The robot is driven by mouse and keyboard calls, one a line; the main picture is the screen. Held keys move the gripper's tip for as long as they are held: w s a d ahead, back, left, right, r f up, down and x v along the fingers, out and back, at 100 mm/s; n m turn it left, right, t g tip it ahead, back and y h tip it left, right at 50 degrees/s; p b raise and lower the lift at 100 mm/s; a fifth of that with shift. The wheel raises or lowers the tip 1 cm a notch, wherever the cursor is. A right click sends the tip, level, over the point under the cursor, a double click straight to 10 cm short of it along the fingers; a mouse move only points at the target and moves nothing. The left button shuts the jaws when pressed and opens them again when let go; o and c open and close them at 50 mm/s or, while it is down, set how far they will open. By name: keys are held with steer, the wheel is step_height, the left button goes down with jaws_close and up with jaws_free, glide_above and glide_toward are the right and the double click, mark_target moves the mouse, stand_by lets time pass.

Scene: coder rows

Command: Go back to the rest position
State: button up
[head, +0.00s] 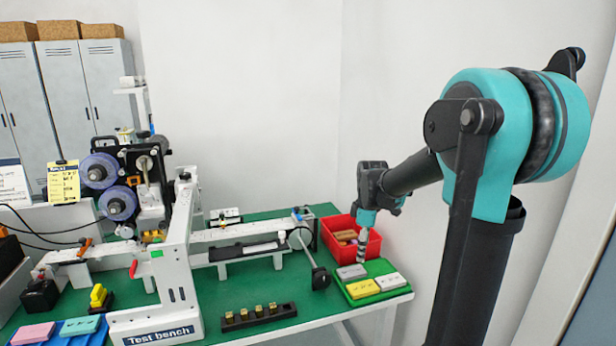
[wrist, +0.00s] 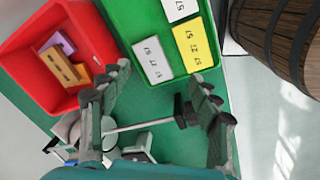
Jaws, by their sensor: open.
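My gripper (head: 362,246) hangs at the end of my arm near the right end of the green bench. In the wrist view my gripper (wrist: 160,84) has its two fingers spread wide with nothing between them. Past the fingertips lies a green tray (wrist: 121,22) with a grey block (wrist: 152,60), a yellow block (wrist: 195,45) and a white block (wrist: 181,8). In the head view the tray (head: 347,292) holds the same grey block (head: 351,272), yellow block (head: 363,289) and white block (head: 391,282). I cannot tell the exact gap between gripper and tray.
A red bin (head: 372,246) with brown and purple blocks stands directly behind the tray. A white test bench machine (head: 178,255) fills the left and middle. A black holder (head: 258,317) sits at the front. A wooden barrel (wrist: 280,40) shows beyond the bench edge.

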steer(key=s+d+f+m+t, duration=0.1)
steer(key=s+f+m, duration=0.4)
steer(key=s, duration=0.5)
steer(key=s+d+f+m+t, duration=0.1)
steer(key=s+f+m, duration=0.4)
steer(key=s+m, duration=0.4)
steer(key=shift+s+f+t, duration=0.15)
steer(key=shift+s+t, duration=0.25)
steer(key=shift+s, duration=0.55)
